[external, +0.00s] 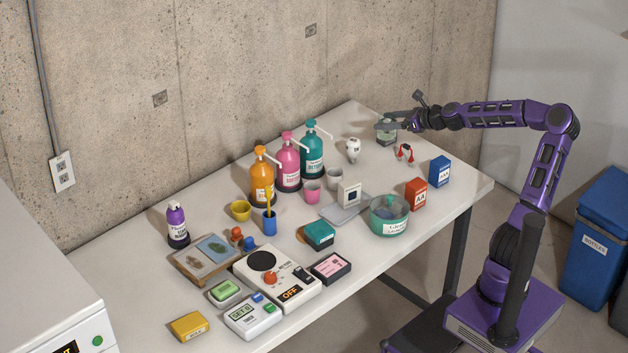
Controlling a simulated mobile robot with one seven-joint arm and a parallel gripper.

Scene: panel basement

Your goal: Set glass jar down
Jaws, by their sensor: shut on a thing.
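The glass jar (386,138) is a small clear greenish jar at the far right end of the white table (455,195). My gripper (384,125) reaches in from the right and is shut on the jar near its top. The jar looks upright. Its base is at or very close to the tabletop; I cannot tell whether it touches.
A white bulb-like item (353,150) stands left of the jar, and a small red item (404,152) is in front of it. Blue (439,171) and red (416,194) boxes stand near the right edge. Pump bottles (312,150) stand farther left. The concrete wall is behind.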

